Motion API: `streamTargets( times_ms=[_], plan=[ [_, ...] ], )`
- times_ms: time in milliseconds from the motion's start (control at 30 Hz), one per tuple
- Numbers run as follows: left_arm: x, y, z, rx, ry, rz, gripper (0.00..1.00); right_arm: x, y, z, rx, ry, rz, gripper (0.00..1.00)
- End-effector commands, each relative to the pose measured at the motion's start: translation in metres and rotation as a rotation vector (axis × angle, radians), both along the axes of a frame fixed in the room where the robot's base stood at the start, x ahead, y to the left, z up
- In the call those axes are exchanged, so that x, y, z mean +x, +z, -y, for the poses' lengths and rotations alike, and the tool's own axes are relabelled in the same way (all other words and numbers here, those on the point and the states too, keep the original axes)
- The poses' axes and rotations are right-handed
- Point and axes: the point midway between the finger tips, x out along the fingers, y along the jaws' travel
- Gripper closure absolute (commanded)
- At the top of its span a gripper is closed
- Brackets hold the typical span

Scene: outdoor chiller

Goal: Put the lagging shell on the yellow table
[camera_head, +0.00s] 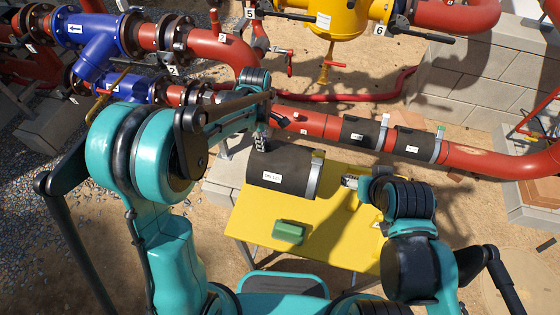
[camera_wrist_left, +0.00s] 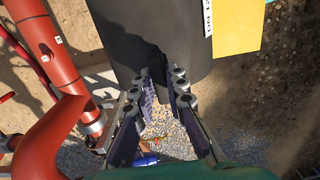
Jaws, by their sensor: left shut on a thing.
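The lagging shell (camera_head: 285,170) is a black half-cylinder with a white label and a silver band at its right end. It lies lengthwise over the back left of the yellow table (camera_head: 340,235), its left end reaching past the table edge. I cannot tell whether it touches the top. My left gripper (camera_head: 261,144) is shut on the shell's left end. In the left wrist view the fingers (camera_wrist_left: 162,88) meet the shell's rim (camera_wrist_left: 150,35), and a piece of yellow table (camera_wrist_left: 237,25) shows beside it.
A green block (camera_head: 289,232) sits on the table's front left. Behind the table runs a red pipe (camera_head: 307,121) with two black shells on it (camera_head: 360,132), (camera_head: 415,143). Blue valves (camera_head: 100,40) stand at back left. The table's front right is clear.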

Motion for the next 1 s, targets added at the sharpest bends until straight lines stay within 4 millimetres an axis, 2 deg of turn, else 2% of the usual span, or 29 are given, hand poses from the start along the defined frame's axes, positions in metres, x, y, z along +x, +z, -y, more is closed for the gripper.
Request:
streamTargets(
  times_ms=[33,133,367,567,933,967,1000],
  plan=[
    [0.0,-0.014,0.0,0.0,-0.001,0.0,1.0,0.0,-0.005,0.0,0.0,0.0,0.0,0.36],
    [0.001,-0.033,0.0,0.0,-0.001,0.0,1.0,0.0,-0.009,0.0,0.0,0.0,0.0,0.36],
    [0.0,-0.054,0.001,0.0,-0.001,0.0,1.0,0.0,-0.013,0.0,0.0,0.0,0.0,0.36],
    [0.0,-0.082,0.0,0.0,-0.001,0.0,1.0,0.0,-0.02,0.0,0.0,0.0,0.0,0.36],
    [0.0,-0.088,0.001,0.0,-0.001,0.0,1.0,0.0,-0.023,0.0,0.0,0.0,0.0,0.36],
    [0.0,-0.088,0.0,0.0,-0.001,0.0,0.84,0.0,-0.024,0.0,0.0,0.0,0.0,0.36],
    [0.0,-0.087,0.0,0.0,-0.001,0.0,0.74,0.0,-0.023,0.0,0.0,0.0,0.0,0.36]
  ],
)
